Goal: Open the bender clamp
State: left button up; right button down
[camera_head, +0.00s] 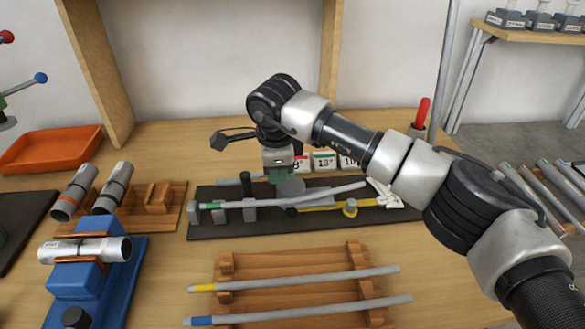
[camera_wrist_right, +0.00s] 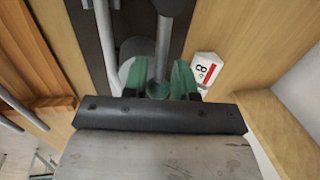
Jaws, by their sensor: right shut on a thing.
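The tube bender (camera_head: 230,228) is a dark base board with grey posts, a grey round former (camera_head: 291,187) and a yellow arm (camera_head: 322,206). A grey tube with a green band (camera_head: 330,194) lies along it. My right gripper (camera_head: 279,177) is over the back of the bender, beside the former. In the right wrist view its green fingertips (camera_wrist_right: 160,86) are shut on a grey round bar (camera_wrist_right: 162,62), apparently the bender clamp's handle. The gripper hides most of the clamp in the head view, so its position is unclear. My left gripper is out of view.
Number cards (camera_head: 324,161) stand behind the bender. A wooden rack (camera_head: 290,255) with two banded tubes is in front. A blue fixture (camera_head: 78,278) with a metal cylinder, a wooden holder (camera_head: 160,207) and an orange tray (camera_head: 50,148) are at left. A red-handled tool (camera_head: 422,112) stands at right.

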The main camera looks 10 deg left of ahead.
dwell(0.4)
jog(key=c, duration=1.2)
grip_release()
jog(key=shift+d, duration=0.1)
jog(key=shift+o, duration=0.2)
notch_tip(320, 180, up, 11)
jog(key=s, duration=0.2)
jog(key=shift+d+f+b, duration=0.2)
jog(key=shift+d+b, duration=0.1)
